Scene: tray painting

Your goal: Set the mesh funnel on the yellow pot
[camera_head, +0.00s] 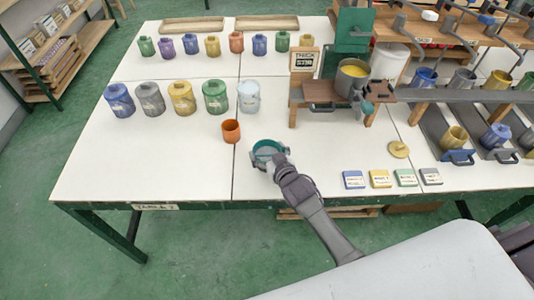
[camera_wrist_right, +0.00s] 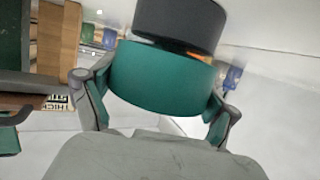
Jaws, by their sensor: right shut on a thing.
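My right gripper (camera_head: 268,153) is shut on the mesh funnel (camera_head: 266,146), a round teal ring with a dark inside, above the table's front middle. In the right wrist view the funnel (camera_wrist_right: 165,80) is a wide teal band with a dark grey cylindrical part, between the two fingers (camera_wrist_right: 158,100). A large yellow pot (camera_head: 183,98) stands in the row of pots at left, between a grey and a green one, apart from the funnel. A grey pot (camera_head: 350,81) with yellow contents sits on a wooden stand. My left gripper is not in view.
An orange cup (camera_head: 231,132) stands just left of the funnel. A light blue pot (camera_head: 249,97) ends the near row. The wooden stand (camera_head: 319,95) is at right, with several coloured cards (camera_head: 380,178) in front. The table's front left (camera_head: 130,165) is clear.

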